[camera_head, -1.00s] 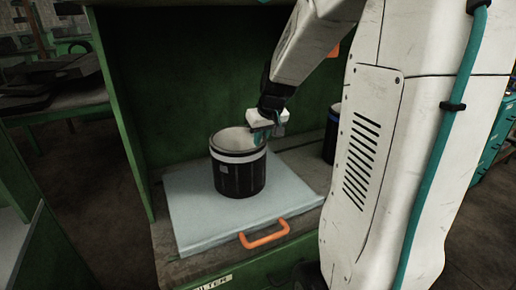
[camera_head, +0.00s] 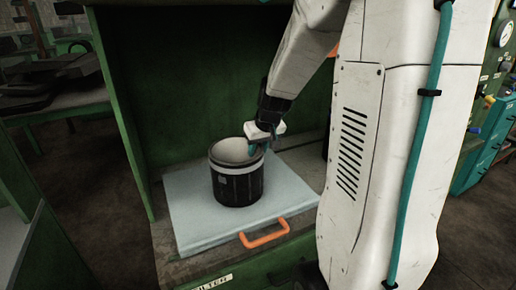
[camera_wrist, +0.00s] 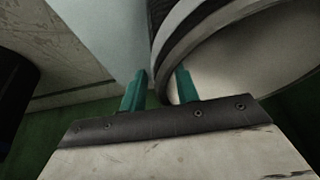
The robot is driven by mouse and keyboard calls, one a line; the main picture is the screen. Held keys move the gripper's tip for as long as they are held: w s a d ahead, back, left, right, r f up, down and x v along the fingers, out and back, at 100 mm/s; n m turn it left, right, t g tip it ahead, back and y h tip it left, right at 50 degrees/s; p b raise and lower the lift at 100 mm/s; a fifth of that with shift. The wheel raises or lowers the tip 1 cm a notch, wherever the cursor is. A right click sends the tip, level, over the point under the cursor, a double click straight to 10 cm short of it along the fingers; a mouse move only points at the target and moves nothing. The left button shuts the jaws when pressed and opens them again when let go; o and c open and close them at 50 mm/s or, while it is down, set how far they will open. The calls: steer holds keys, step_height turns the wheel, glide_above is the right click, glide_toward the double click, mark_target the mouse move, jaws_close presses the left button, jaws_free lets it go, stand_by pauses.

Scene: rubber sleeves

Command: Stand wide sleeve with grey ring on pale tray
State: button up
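The wide sleeve with the grey ring (camera_head: 237,187) is a black cylinder with a grey band below its rim and a pale inside. It stands upright on the pale tray (camera_head: 190,228), near its middle. My gripper (camera_head: 259,147) is at the right back of the sleeve's rim. In the wrist view its teal fingers (camera_wrist: 160,82) straddle the wall of the sleeve (camera_wrist: 172,40), one outside and one inside the opening. The fingers look closed on the wall, though the contact itself is hard to see.
The tray has an orange handle (camera_head: 264,234) at its front and lies in a green cabinet (camera_head: 150,100) with side and back walls. A dark object (camera_wrist: 14,95) shows at the left of the wrist view. Bare tray surrounds the sleeve.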

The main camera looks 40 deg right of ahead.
steer(key=d+v, duration=0.1)
steer(key=v, duration=1.1)
steer(key=s+a+f+n+g, duration=0.1)
steer(key=s+a+n+g, duration=0.1)
steer(key=s+a, duration=1.7)
steer(key=a+g, duration=0.1)
steer(key=a, duration=0.1)
steer(key=shift+s+a+f+n+y, duration=0.15)
steer(key=shift+a+f+n+y, duration=0.15)
steer(key=shift+n+y, duration=0.1)
